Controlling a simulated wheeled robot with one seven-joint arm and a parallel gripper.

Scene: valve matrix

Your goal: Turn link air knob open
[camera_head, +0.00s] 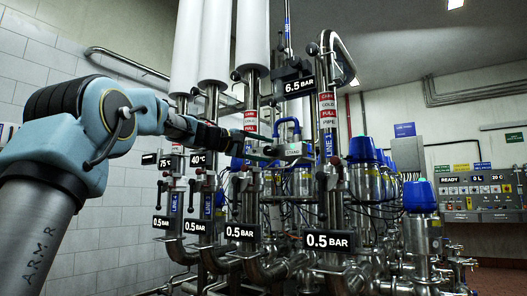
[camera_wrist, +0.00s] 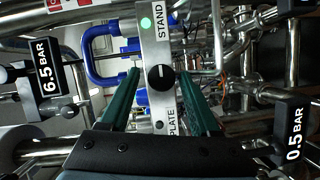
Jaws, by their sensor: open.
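The black round knob (camera_wrist: 160,78) sits on a narrow silver plate (camera_wrist: 158,43) in the wrist view. A small white mark shows on its face. My gripper (camera_wrist: 161,84) is open, with one green finger on each side of the knob. Gaps show between the fingers and the knob; I cannot tell the depth between them. In the head view my gripper (camera_head: 262,148) reaches from the left to the plate (camera_head: 292,150). The knob is not clear there.
A blue bent handle (camera_wrist: 98,55) stands close left of the plate in the wrist view. A 6.5 BAR display (camera_wrist: 50,78) and a 0.5 BAR display (camera_wrist: 295,134) flank my gripper. Vertical steel pipes (camera_head: 329,110) and blue-topped valves (camera_head: 362,150) crowd the head view.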

